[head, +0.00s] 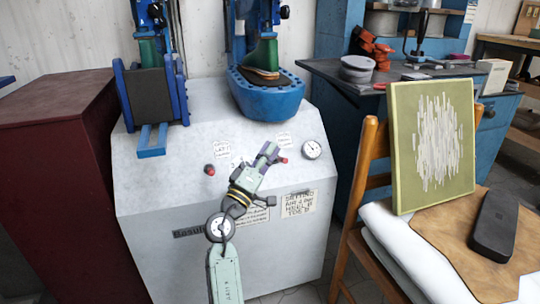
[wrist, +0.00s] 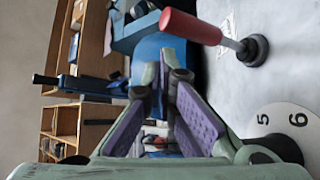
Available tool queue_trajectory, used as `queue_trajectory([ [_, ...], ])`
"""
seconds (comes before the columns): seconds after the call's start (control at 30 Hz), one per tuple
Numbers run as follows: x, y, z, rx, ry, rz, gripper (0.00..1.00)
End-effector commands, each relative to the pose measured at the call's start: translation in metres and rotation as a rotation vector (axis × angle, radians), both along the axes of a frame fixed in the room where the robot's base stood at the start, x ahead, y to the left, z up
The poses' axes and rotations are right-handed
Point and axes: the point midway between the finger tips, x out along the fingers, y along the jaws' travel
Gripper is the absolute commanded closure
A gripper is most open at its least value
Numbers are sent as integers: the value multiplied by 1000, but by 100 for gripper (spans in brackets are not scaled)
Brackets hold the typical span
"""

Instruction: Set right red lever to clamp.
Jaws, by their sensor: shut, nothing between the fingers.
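The right red lever (head: 284,160) is on the sloped front panel of the grey press machine (head: 190,150), just right of my gripper's fingertips in the head view. In the wrist view the red lever (wrist: 190,27) shows a red grip on a short metal stem, with a dark round pivot on the panel. The grip points left and slightly up in that picture. My gripper (head: 270,151) is shut and empty close to the lever. In the wrist view the purple-padded fingers (wrist: 165,72) come together below the red grip, apart from it in the picture. Contact cannot be told.
A left red lever (head: 209,170) sits on the same panel. A round gauge (head: 312,149) is right of the right lever. A blue press with a sandal form (head: 263,75) stands above. A wooden chair (head: 370,150) with a green panel (head: 432,145) stands at right.

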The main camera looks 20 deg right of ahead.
Motion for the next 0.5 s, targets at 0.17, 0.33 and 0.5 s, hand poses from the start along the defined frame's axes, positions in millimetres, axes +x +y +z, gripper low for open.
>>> queue_trajectory([
  [0.17,0,0,7,0,-2,1,100],
  [0.33,-1,0,36,0,-6,1,100],
  [0.5,-1,0,69,0,-6,0,100],
])
